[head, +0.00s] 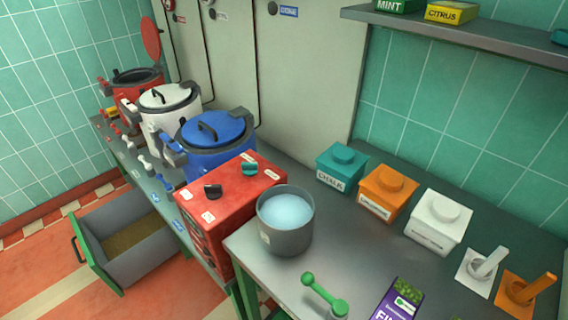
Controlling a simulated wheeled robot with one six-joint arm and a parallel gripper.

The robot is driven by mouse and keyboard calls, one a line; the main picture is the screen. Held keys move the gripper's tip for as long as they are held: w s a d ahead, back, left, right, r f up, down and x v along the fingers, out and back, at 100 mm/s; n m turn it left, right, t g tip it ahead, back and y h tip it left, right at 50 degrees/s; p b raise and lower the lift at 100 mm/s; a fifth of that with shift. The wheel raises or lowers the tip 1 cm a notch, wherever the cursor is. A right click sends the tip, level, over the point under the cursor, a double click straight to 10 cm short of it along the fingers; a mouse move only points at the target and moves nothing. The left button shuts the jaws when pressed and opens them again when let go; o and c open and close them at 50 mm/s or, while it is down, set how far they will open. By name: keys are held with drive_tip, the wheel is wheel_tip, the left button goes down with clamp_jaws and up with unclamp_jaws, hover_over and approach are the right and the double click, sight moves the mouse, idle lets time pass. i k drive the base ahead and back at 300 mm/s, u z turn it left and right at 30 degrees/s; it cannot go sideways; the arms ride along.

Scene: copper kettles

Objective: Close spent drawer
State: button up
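An open drawer (150,262) sticks out to the left from under the bench, at the lower left of the head view. It has grey walls and a green front panel (92,262) with a dark handle (78,249) on its outer side. A brown, grainy layer (128,237) lies in the bottom of the drawer. The drawer's inner end is close against the bench side. My gripper is not in view.
Red, white and blue kettles (215,142) line the bench, with a red box (225,205) nearer. A grey pot (286,225) and several lidded boxes (388,189) stand on the counter. The striped floor (45,292) left of the drawer looks clear.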

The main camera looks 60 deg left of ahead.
sight(125, 238)
drive_tip(key=u, duration=0.15)
drive_tip(key=k, duration=1.2)
drive_tip(key=u, duration=2.7)
drive_tip(key=i, duration=0.65)
drive_tip(key=u, duration=0.6)
drive_tip(key=i, duration=1)
drive_tip(key=z, duration=0.15)
